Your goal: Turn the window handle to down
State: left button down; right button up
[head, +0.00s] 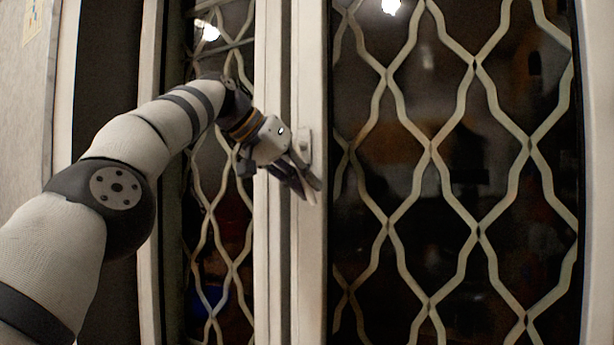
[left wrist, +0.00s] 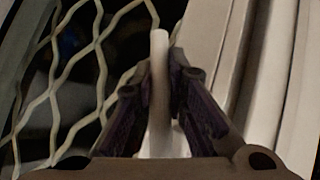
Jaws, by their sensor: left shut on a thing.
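The window handle (left wrist: 159,75) is a pale, narrow lever in the left wrist view, standing between the two dark fingers of my left gripper (left wrist: 157,90). In the head view its light mount (head: 305,143) shows on the white window frame, just above the fingers. My left gripper (head: 303,186) is shut on the handle there, its fingers pointing down and to the right. The fingers hide much of the lever in the head view, so its exact angle is hard to tell. My right gripper is in neither view.
The white window frame (head: 312,270) runs vertically beside the gripper. Dark glass panes with a pale wavy lattice (head: 430,147) lie on both sides of it. A pale wall (head: 30,100) is at the far left. The area in front of the right pane is clear.

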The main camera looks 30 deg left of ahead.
pick_arm(q)
jog(key=shift+a+f+m+y, duration=0.2)
jog(key=shift+a+m+y, duration=0.7)
jog(key=shift+a+y, duration=0.55)
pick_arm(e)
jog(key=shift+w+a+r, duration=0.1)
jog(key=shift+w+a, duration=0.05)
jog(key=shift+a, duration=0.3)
pick_arm(q)
jog(key=c, duration=1.6)
grip_release()
jog(key=v, duration=0.7)
jog(key=shift+s+d+r, duration=0.1)
jog(key=shift+r, duration=0.1)
